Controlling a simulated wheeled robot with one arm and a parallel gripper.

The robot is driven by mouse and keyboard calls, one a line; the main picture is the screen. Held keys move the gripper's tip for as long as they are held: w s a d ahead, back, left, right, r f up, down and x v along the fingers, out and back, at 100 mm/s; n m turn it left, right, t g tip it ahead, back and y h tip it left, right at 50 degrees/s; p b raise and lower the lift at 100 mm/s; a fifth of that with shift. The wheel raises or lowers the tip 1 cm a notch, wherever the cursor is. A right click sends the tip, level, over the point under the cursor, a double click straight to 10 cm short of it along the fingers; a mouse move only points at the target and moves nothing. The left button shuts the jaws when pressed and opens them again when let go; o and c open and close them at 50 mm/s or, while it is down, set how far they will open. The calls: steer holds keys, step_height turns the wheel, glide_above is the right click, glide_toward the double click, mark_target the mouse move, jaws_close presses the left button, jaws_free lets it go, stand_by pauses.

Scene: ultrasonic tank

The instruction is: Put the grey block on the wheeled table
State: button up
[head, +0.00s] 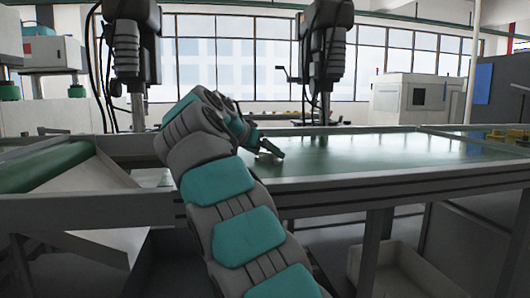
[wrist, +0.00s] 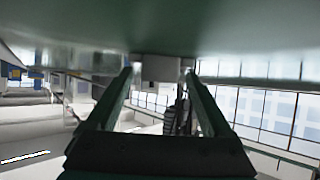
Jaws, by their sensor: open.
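In the wrist view, which looks upside down, a small grey block (wrist: 161,68) shows between the tips of my gripper (wrist: 159,75), against the green surface. The fingers stand apart on either side of it; I cannot tell whether they touch it. In the head view, my gripper (head: 272,150) is low over the green bench top, at the end of my outstretched arm. I cannot make out the block in the head view. No wheeled table can be made out for sure in either view.
The green bench top (head: 360,155) has a grey front rail (head: 400,184) below my arm. A white bin (head: 395,268) stands under it. A bench with a green roller (head: 45,165) is at left. Dark machine columns (head: 327,50) rise behind. The bench's right part looks largely clear.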

steer(key=shift+r, duration=0.15)
steer(key=shift+r, duration=0.1)
steer(key=p+v, duration=0.2)
steer(key=v, duration=0.9)
steer(key=shift+s+a+r+p, duration=0.15)
steer(key=shift+s+a+p, duration=0.05)
steer(key=shift+s+p, duration=0.15)
